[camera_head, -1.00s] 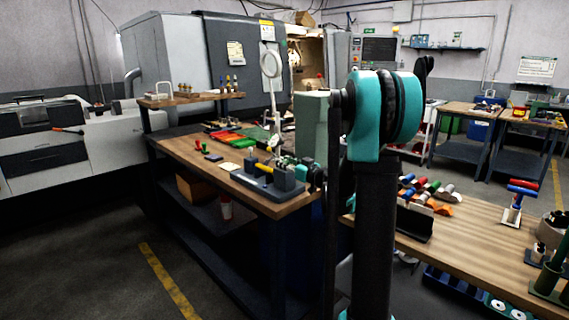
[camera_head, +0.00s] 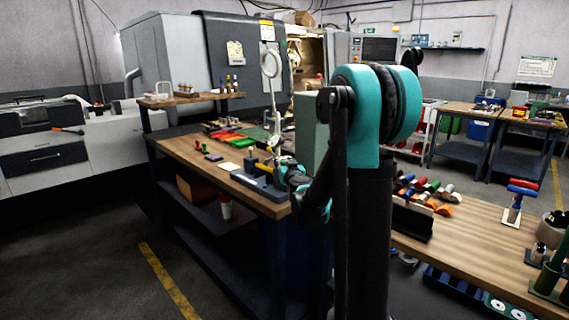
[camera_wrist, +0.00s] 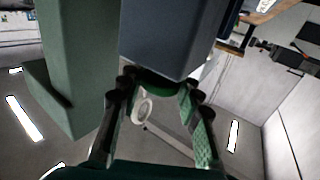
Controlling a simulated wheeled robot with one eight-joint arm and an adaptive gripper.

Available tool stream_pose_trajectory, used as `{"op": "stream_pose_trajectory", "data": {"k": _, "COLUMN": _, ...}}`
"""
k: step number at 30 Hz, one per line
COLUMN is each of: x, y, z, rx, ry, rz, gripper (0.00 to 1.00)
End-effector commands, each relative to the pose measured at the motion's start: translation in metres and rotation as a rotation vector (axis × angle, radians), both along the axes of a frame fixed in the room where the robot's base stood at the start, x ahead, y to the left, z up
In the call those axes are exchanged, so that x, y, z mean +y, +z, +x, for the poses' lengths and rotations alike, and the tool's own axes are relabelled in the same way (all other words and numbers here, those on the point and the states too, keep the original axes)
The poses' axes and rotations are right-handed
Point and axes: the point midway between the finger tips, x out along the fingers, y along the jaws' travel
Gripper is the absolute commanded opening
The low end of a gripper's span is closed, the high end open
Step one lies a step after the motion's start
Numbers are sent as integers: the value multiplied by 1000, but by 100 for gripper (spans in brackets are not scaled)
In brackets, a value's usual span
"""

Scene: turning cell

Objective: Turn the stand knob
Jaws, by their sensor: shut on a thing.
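The stand (camera_head: 262,188), a dark grey-blue fixture with a yellow part on it, sits at the front right corner of the wooden bench. In the wrist view a grey-blue block (camera_wrist: 168,40), apparently part of the stand, fills the upper middle. A round dark green knob (camera_wrist: 158,88) shows at its end, partly hidden by the fingers. My gripper (camera_wrist: 160,92) has one finger on each side of the knob and is shut on it. In the head view my teal wrist is at the stand's right end, and the fingertips and knob are hard to make out.
A magnifier lamp (camera_head: 271,64) rises behind the stand; red and green trays (camera_head: 228,137) lie further back on the bench. A pale green box-shaped post (camera_wrist: 80,60) is close beside my gripper. A second wooden table (camera_head: 470,255) with tools is at the right.

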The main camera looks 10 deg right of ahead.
Motion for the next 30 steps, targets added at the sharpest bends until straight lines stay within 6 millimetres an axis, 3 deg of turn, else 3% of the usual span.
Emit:
{"op": "stream_pose_trajectory", "data": {"k": 20, "x": 0, "y": 0, "z": 0, "rx": 0, "ry": -85, "rz": 0, "gripper": 5}}
{"op": "stream_pose_trajectory", "data": {"k": 21, "x": 0, "y": 0, "z": 0, "rx": 0, "ry": -85, "rz": 0, "gripper": 35}}
{"op": "stream_pose_trajectory", "data": {"k": 26, "x": 0, "y": 0, "z": 0, "rx": 0, "ry": -84, "rz": 0, "gripper": 53}}
{"op": "stream_pose_trajectory", "data": {"k": 30, "x": 0, "y": 0, "z": 0, "rx": 0, "ry": -84, "rz": 0, "gripper": 53}}
